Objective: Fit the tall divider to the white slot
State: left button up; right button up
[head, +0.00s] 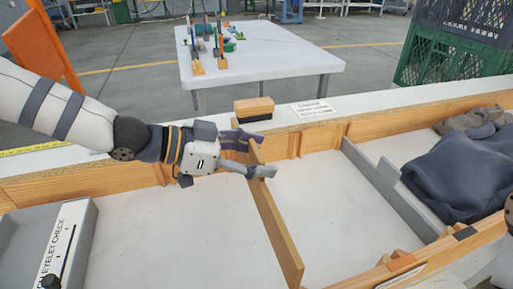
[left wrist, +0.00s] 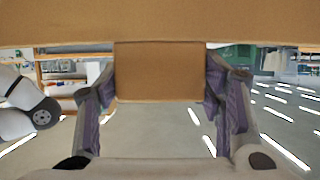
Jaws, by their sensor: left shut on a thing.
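The divider (head: 274,212) is a long, thin, tan board in the middle of the head view. It runs from my left gripper (head: 262,156) toward the front of the partitioned wooden tray (head: 95,180). My left gripper is shut on the divider near its far end. In the left wrist view, the board (left wrist: 160,25) spans the top and its narrower tab (left wrist: 158,72) sits between the fingers (left wrist: 160,95). I cannot tell whether the divider's lower edge touches the tray floor. I cannot make out which slot is the white one. My right gripper is not in view.
A grey divider (head: 385,185) stands to the right, with dark cloth (head: 462,168) beyond it. A grey box labelled "eyelet check" (head: 62,245) is at the left. A wood-and-black block (head: 254,109) lies on the back ledge. A white table (head: 262,62) stands behind.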

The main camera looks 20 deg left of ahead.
pick_arm(q)
jog(key=shift+r, duration=0.15)
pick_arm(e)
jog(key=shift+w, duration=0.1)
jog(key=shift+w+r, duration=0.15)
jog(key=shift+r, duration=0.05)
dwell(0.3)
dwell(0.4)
pick_arm(q)
jog(key=shift+p, duration=0.3)
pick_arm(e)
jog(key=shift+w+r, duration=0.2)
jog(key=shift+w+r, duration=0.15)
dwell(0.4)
